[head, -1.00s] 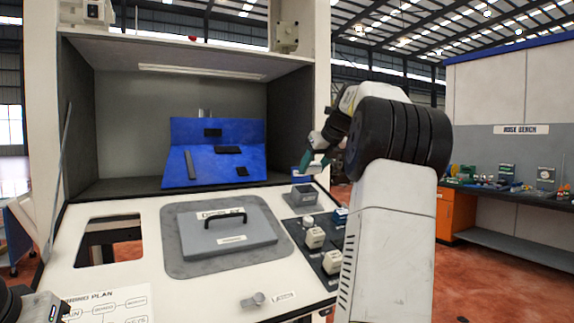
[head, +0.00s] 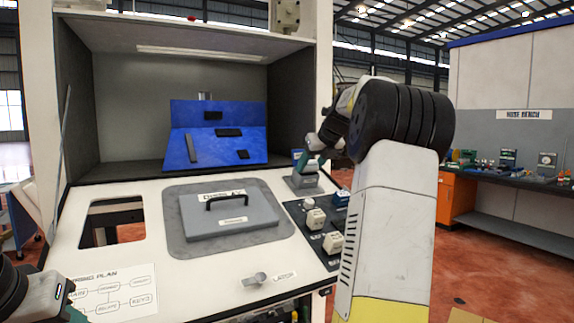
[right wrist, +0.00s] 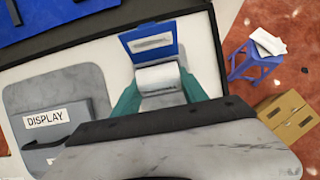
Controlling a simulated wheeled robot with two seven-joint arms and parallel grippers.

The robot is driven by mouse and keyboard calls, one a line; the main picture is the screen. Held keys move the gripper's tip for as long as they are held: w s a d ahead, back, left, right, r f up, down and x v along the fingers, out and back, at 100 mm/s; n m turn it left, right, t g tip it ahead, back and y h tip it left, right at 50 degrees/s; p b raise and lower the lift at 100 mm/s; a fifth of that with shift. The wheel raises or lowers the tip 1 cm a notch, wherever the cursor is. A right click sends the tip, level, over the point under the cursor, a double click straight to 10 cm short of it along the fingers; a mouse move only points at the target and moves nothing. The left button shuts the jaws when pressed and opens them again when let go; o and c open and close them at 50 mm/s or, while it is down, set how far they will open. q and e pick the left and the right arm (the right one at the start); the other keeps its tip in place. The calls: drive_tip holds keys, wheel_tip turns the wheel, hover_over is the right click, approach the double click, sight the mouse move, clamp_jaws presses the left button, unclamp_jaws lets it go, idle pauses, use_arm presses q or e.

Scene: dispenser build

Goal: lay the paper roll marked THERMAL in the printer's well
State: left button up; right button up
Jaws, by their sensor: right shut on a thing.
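My right gripper (right wrist: 160,92) is shut on a white paper roll (right wrist: 158,77), with a teal finger at each side of it. The roll lies in front of the printer's raised blue lid (right wrist: 150,40), over the printer's opening. I cannot tell whether it touches the well, and no THERMAL mark is readable. In the head view the right gripper (head: 308,166) is right at the grey printer (head: 302,184) on the console's right side, and hides the roll. My left gripper (head: 76,315) shows only as a teal bit at the bottom left edge; its jaws are cut off.
A grey DISPLAY cover (head: 228,218) with a black handle lies mid-console. A rectangular opening (head: 112,222) is to its left. White-topped blocks (head: 315,218) stand in front of the printer. A blue panel (head: 215,145) stands at the back. A small knob (head: 255,279) is near the front.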

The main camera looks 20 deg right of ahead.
drive_tip(key=shift+f, duration=0.7)
drive_tip(key=o, duration=1.6)
drive_tip(key=shift+a, duration=0.1)
drive_tip(key=shift+o, duration=0.2)
drive_tip(key=shift+w+r, duration=0.15)
drive_tip(key=shift+r, duration=0.45)
drive_tip(key=shift+w+r, duration=0.15)
drive_tip(key=shift+r, duration=2.6)
drive_tip(key=shift+s+r, duration=0.1)
drive_tip(key=shift+r, duration=0.25)
